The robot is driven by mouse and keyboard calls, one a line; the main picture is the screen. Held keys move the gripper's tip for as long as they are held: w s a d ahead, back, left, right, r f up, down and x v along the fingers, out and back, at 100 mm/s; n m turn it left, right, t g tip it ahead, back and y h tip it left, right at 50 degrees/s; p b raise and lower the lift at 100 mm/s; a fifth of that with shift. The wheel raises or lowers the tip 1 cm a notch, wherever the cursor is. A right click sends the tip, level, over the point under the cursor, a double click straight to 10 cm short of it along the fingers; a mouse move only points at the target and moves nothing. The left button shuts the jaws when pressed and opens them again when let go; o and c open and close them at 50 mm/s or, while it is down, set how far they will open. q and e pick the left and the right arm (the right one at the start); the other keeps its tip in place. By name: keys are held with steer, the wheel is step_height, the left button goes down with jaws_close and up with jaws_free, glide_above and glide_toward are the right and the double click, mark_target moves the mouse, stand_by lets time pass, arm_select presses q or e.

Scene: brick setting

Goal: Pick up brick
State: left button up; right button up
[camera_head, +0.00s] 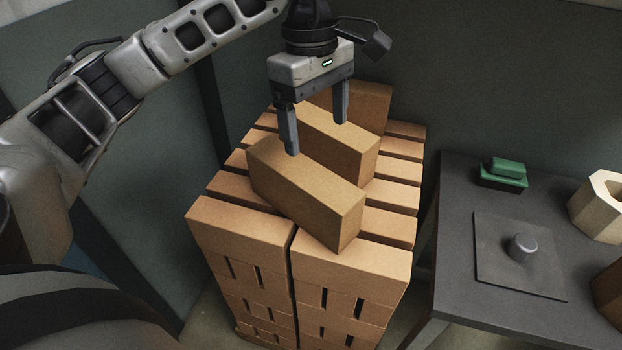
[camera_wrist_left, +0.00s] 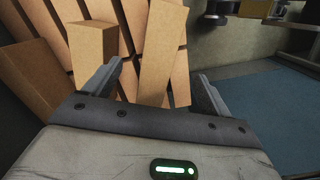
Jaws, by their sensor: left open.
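Three tan bricks lie loose on top of a stack of bricks: a front brick (camera_head: 305,190), a middle brick (camera_head: 345,142) and a back brick (camera_head: 368,103). My left gripper (camera_head: 316,138) hangs over them, fingers pointing down, open and empty. In the head view its fingers appear on either side of the middle brick's upper part. In the left wrist view, a brick (camera_wrist_left: 160,50) shows between the fingertips of my left gripper (camera_wrist_left: 160,72), and another brick (camera_wrist_left: 92,45) stands to the left. Whether the fingers touch a brick cannot be told. My right gripper is not in view.
The stack (camera_head: 240,222) has layered bricks with gaps between them. A dark table (camera_head: 455,215) stands to the right, with a plate with a round knob (camera_head: 522,247), a green object (camera_head: 503,173) and a pale hollow block (camera_head: 600,205). A grey wall is close behind.

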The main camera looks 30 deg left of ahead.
mark_target(301, 169)
arm_select(q)
steer(key=shift+y, duration=0.6)
steer(key=f, duration=0.3)
steer(key=a+f+b, duration=0.1)
steer(key=f, duration=0.2)
steer(key=a+f+b, duration=0.1)
steer(key=f, duration=0.2)
steer(key=shift+w+a+f, duration=0.1)
steer(key=shift+w+a, duration=0.1)
steer(key=shift+w, duration=0.05)
steer(key=shift+s+a+f, duration=0.1)
steer(key=shift+a+f, duration=0.05)
steer(key=shift+f, duration=1.2)
steer(key=shift+s+a+f, duration=0.1)
steer(key=shift+a+f, duration=0.05)
steer(key=shift+f, duration=1.15)
steer(key=c, duration=1.8)
steer(key=shift+w+r, duration=0.15)
jaws_close()
steer(key=shift+r, duration=0.1)
